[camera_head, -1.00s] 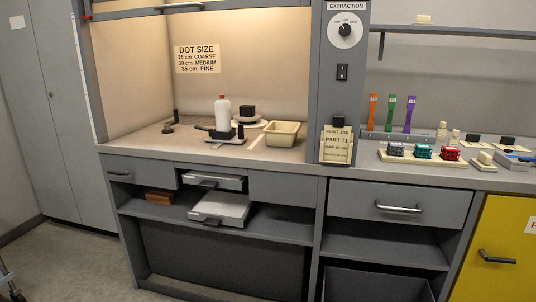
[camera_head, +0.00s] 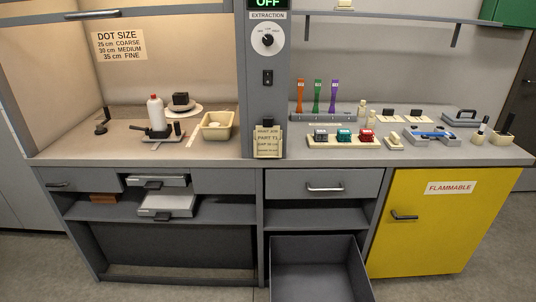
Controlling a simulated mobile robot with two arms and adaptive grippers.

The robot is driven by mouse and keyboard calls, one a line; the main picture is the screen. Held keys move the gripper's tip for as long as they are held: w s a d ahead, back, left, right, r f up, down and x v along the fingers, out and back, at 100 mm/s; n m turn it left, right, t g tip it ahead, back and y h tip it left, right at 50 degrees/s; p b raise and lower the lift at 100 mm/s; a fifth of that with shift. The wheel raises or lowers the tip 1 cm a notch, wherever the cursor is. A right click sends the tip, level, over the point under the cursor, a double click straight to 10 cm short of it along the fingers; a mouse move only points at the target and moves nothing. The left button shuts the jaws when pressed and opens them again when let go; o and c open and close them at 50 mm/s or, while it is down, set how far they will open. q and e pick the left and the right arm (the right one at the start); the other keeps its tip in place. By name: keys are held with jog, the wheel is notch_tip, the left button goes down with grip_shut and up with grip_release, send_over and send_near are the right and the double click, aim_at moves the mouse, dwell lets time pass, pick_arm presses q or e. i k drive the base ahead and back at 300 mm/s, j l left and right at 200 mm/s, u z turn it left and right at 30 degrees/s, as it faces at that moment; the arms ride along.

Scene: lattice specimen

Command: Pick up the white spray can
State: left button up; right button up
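The white spray can (camera_head: 156,112) stands upright in the lit booth at the left, with a red top. It is at a black-handled device on a light plate (camera_head: 163,138), but I cannot tell whether it rests on the device or just behind it. Neither of my grippers shows in the head view.
A beige tub (camera_head: 217,132) is right of the can, and a dark block on a round plate (camera_head: 182,108) is behind it. An open grey drawer (camera_head: 318,268) juts out low in the middle. A yellow FLAMMABLE cabinet (camera_head: 424,235) is at the right. Floor shows at the lower left.

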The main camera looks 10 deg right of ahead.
aim_at(156, 112)
jog(key=l+z, duration=0.15)
jog(key=z, duration=0.3)
jog(key=l+z, duration=0.15)
jog(key=z, duration=0.35)
jog(key=u, duration=1.35)
jog(key=i+j, duration=0.4)
jog(key=i+j+z, duration=0.05)
